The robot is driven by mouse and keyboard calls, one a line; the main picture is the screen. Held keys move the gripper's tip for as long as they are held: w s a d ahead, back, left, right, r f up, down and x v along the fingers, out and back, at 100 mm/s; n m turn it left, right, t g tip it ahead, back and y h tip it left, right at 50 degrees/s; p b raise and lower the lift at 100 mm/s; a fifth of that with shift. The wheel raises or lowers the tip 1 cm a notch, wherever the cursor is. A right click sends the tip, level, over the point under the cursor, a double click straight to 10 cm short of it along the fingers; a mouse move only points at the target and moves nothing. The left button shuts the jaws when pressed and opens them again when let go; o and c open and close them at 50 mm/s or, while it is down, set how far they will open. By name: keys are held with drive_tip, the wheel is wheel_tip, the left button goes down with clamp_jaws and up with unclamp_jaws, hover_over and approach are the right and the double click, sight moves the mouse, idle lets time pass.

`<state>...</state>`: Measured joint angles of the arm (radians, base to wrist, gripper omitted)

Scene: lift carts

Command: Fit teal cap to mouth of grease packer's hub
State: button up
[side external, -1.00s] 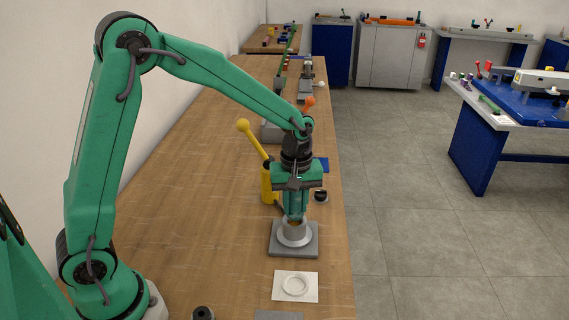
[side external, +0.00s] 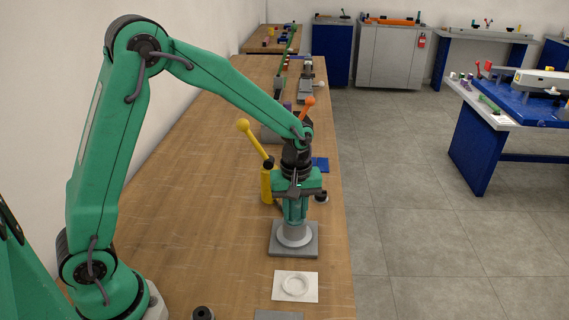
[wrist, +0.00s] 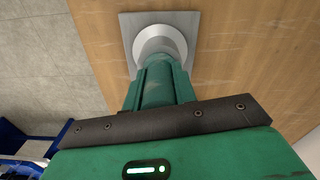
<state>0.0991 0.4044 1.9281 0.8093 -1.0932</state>
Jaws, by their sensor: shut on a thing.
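The hub (side external: 296,240) is a pale grey flanged piece on a square grey base plate (side external: 277,250), near the right edge of the bench. My gripper (side external: 296,221) points straight down over the hub, its fingertips at or around the top of its neck. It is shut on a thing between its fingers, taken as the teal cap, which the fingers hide. The wrist view also shows the hub's round flange (wrist: 160,40) just beyond the green fingers (wrist: 160,88). The hub's mouth is hidden, so I cannot tell how the cap sits in it.
A yellow lever tool (side external: 267,186) stands just behind and left of my gripper. A small dark round part (side external: 321,197) lies to the right, near the bench edge. A white card (side external: 280,282) with a pale ring lies in front. The bench (side external: 190,210) is clear to the left.

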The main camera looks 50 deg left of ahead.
drive_tip(key=shift+f, duration=0.1)
drive_tip(key=o, duration=1.1)
wheel_tip(320, 180, up, 8)
drive_tip(key=shift+f, duration=0.25)
drive_tip(key=shift+r, duration=0.2)
